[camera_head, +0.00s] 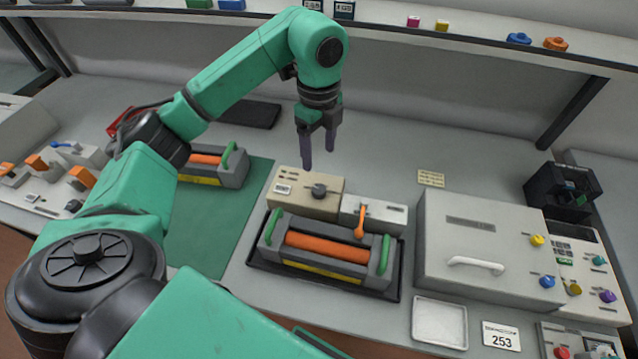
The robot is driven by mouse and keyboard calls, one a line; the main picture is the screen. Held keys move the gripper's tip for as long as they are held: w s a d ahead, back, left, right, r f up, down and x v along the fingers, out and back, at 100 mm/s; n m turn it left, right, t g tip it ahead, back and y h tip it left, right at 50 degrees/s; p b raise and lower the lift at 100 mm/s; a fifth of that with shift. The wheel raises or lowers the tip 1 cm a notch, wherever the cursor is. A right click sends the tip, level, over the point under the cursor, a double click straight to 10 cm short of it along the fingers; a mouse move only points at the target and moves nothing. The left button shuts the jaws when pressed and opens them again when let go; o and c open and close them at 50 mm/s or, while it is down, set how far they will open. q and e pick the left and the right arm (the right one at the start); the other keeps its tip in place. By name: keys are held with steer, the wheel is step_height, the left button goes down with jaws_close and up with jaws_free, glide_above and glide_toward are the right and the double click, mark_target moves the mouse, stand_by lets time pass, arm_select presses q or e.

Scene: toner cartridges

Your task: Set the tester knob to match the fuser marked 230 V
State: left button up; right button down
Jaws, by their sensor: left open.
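The tester is a beige box (330,208) on the bench, with a dark knob (319,190) on top and a small label at its left. My left gripper (319,158) is open and empty, its fingers pointing down above and just behind the knob, apart from it. One fuser, with an orange roller (325,247) and green end levers, lies in a black tray (253,262) in front of the tester. Another similar fuser (232,176) sits on a green mat (228,215) at the left. The voltage markings are too small to read. My right gripper is out of view.
A grey unit with an orange lever (361,222) stands right beside the tester. A large grey box (450,240) with a white handle is further right, with a white tray (440,322) and a "253" card (501,338) in front. A shelf (480,45) runs along the back.

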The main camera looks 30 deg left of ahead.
mark_target(319, 189)
arm_select(q)
step_height(319, 189, down, 12)
steer(key=shift+r+p, duration=0.1)
steer(key=shift+p, duration=1.1)
jaws_close()
